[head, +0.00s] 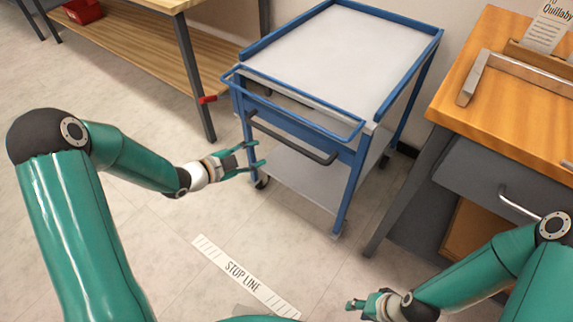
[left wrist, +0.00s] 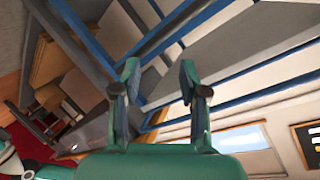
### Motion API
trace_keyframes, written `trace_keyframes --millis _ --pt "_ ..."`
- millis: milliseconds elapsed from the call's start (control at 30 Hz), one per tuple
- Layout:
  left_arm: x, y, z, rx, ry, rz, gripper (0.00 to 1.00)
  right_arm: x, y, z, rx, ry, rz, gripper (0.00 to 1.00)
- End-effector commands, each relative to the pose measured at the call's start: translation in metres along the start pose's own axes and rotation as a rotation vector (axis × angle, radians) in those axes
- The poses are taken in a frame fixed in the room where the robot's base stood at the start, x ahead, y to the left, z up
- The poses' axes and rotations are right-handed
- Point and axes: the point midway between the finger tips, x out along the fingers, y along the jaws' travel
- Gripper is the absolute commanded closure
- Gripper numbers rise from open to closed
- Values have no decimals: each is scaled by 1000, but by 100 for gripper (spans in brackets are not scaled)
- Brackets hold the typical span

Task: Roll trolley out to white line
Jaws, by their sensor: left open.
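The trolley (head: 340,55) has a blue frame, a grey top and a lower shelf. It stands upright on castors between a workbench and a wooden desk. A dark bar handle (head: 292,140) runs along its near side under a blue rail. A red lever (head: 208,99) sticks out at its left. The white line (head: 245,275), marked STOP LINE, lies on the floor nearer me, apart from the trolley. My left gripper (head: 257,155) is open by the trolley's near left leg; contact is unclear. In the left wrist view its fingers (left wrist: 160,80) are apart before blue bars. My right gripper (head: 362,303) is low at right, away from the trolley.
A workbench (head: 130,50) with a lower shelf and a red bin (head: 82,11) stands at the left. The wooden desk (head: 500,85) with a drawer handle (head: 520,206) is close to the trolley's right. The floor (head: 270,225) between trolley and line looks clear.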

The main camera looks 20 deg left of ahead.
Motion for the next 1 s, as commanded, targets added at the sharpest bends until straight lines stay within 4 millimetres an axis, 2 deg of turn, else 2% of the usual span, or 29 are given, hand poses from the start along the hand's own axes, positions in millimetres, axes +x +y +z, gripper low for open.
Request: trace_keyframes --millis 33,200,333,533,767,1000 --pt "2 2 23 143 46 -30 57 38 14 0 0 0 0 60" --pt "-17 -9 34 543 171 -63 57 80 29 -1 0 0 0 60" --pt "-29 -8 38 725 223 -63 57 96 34 -1 0 1 0 60" --pt "-30 -8 36 816 252 -58 57 101 36 -1 0 1 0 60" --pt "2 -5 28 814 255 -56 57 108 39 -1 0 1 0 60" --pt "53 -2 16 812 255 -56 57 121 44 -1 0 1 0 60"
